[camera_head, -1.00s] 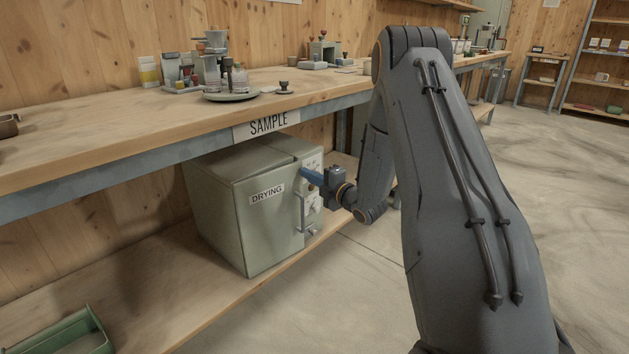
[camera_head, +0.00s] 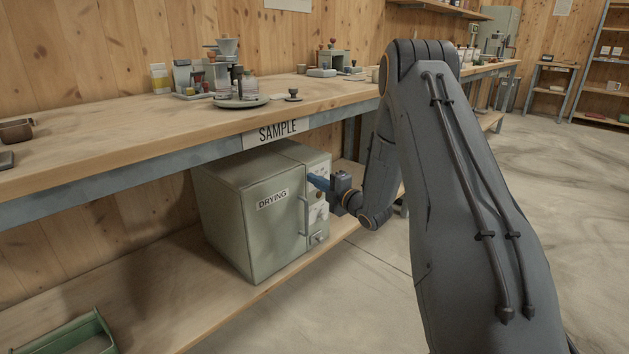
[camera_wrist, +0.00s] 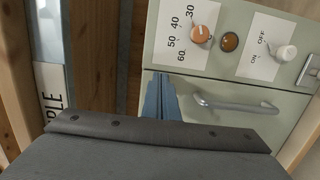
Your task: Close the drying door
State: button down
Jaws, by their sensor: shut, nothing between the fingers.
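The drying oven is a pale green box on the shelf under the bench. Its door (camera_head: 280,235) bears a DRYING label and a vertical bar handle (camera_head: 305,216). The door looks flush with the body, with only a thin seam beside the control panel (camera_head: 318,190). In the wrist view the door (camera_wrist: 215,88) and its handle (camera_wrist: 236,106) lie just below the panel (camera_wrist: 225,45). My gripper (camera_head: 316,181) has blue fingers, shut and empty. The fingers also show in the wrist view (camera_wrist: 161,97), over the door left of the handle. I cannot tell whether they touch it.
The wooden bench top (camera_head: 190,130) with the SAMPLE sign (camera_head: 278,130) overhangs the oven. A green tray (camera_head: 70,335) lies on the lower shelf at the left. The floor (camera_head: 375,290) in front is clear.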

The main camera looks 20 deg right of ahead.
jog(key=d+p+v, duration=0.1)
jog(key=p+v, duration=0.2)
jog(key=v, duration=1)
jog(key=w+a+r+m+g+h, duration=0.2)
jog(key=w+a+r+m+g, duration=0.15)
jog(key=a, duration=0.45)
jog(key=s+a+r+m+g+h, duration=0.2)
jog(key=s+a+m+g+h, duration=0.15)
jog(key=s+a+m, duration=0.55)
jog(key=s+a+r+m+g, duration=0.1)
jog(key=s+a+m+g, duration=0.3)
jog(key=s, duration=0.7)
jog(key=s+a+r+n+g, duration=0.1)
jog(key=s+a+r+g, duration=0.15)
jog(key=s+a, duration=0.65)
jog(key=s+a+r+m+g, duration=0.1)
jog(key=s+a+m+g, duration=0.15)
jog(key=s, duration=1.15)
jog(key=s+d+r+m+g+p, duration=0.1)
jog(key=d+r+m+p, duration=0.3)
jog(key=d+r+p, duration=1)
notch_tip(320, 180, up, 4)
jog(key=s+p, duration=0.1)
jog(key=p, duration=0.8)
jog(key=shift+d+f+h, duration=0.2)
jog(key=shift+d+h, duration=0.15)
jog(key=shift+w, duration=0.1)
